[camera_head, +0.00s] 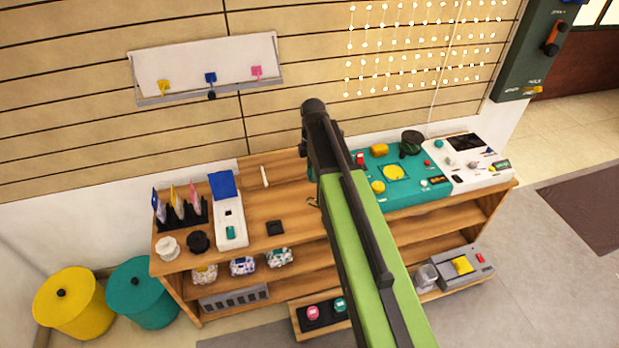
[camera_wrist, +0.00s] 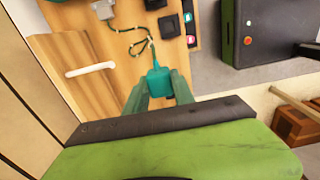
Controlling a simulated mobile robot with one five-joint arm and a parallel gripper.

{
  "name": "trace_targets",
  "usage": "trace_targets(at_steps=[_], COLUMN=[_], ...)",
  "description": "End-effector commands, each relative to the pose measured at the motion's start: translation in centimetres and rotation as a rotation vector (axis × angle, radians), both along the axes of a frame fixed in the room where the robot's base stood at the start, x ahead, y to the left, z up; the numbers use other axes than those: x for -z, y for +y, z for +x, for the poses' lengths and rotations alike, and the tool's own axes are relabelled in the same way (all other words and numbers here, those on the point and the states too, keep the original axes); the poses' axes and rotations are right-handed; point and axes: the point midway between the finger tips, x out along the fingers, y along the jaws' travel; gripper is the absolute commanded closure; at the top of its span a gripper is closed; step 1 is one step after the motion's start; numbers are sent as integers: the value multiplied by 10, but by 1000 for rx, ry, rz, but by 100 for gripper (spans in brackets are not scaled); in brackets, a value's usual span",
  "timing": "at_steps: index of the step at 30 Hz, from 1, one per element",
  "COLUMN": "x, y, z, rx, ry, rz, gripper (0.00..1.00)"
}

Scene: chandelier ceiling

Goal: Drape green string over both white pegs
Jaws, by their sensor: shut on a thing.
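My gripper (camera_wrist: 159,90) is shut on a teal block (camera_wrist: 157,74) in the wrist view. A thin dark green string (camera_wrist: 140,46) runs from near this block, with a loop and bends, toward a grey piece (camera_wrist: 103,10) at the top. The string appears to lie over or just above the wooden bench top; its contact is unclear. One white peg (camera_wrist: 90,69) sticks out over a wooden board at the left. The peg also shows in the head view (camera_head: 265,176), left of my arm. I cannot make out a second peg. In the head view my arm hides part of the bench and my gripper.
The bench (camera_head: 262,208) holds a white device with a blue lid (camera_head: 228,210) at the left. A teal panel (camera_head: 405,182) and white panel (camera_head: 468,160) stand at the right. A slatted wall rises behind. Yellow (camera_head: 75,303) and teal (camera_head: 143,293) bins stand at floor left.

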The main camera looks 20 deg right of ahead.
Motion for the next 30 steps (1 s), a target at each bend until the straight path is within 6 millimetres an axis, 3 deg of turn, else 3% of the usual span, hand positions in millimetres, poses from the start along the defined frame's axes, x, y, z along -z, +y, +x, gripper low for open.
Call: trace_targets(at_steps=[4,20,30], x=[-13,-13,-15], y=[-7,-11,-39], z=[10,14,37], rx=[-1,0,0], ry=[0,0,0], rz=[0,0,0], gripper=[100,100,100])
